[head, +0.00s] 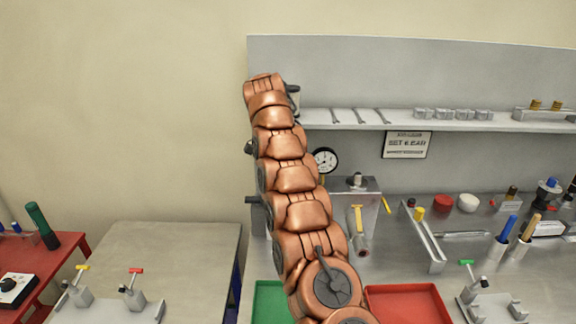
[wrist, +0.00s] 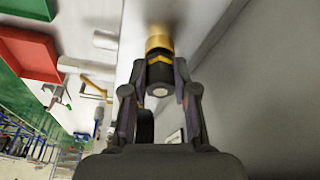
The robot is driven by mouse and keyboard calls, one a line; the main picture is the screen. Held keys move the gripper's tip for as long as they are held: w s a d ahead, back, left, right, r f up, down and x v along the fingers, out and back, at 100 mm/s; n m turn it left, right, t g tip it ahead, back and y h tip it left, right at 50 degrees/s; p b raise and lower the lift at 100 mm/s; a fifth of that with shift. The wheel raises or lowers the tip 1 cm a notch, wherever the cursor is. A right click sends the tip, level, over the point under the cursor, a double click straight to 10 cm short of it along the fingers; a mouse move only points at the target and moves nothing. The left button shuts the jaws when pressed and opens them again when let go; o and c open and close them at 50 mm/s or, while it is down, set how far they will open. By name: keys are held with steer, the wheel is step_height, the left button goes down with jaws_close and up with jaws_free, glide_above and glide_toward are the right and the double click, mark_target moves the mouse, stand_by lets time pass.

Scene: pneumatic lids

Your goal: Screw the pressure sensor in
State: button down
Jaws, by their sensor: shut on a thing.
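The pressure sensor (wrist: 159,68), a dark cylinder with a yellow band and a brass-coloured end, is between the fingertips of my gripper (wrist: 160,76) in the wrist view. The gripper is shut on it. The brass end points away from the gripper toward a pale grey surface; I cannot tell whether it touches or enters a port. In the head view my copper arm rises in front of the bench, and the gripper and sensor cannot be made out. A grey block (head: 340,207) with a fitting on top and a yellow-handled valve stands right of the arm.
A round gauge (head: 325,160) is behind the arm. A shelf (head: 450,124) with wrenches and small blocks runs along the back panel. A red tray (head: 408,304) and a green tray (head: 268,300) lie in front. A grey table (head: 180,250) at left has clear room.

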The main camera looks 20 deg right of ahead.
stand_by(0.3)
steer(key=c, duration=0.8)
jaws_free()
steer(key=shift+c, duration=0.9)
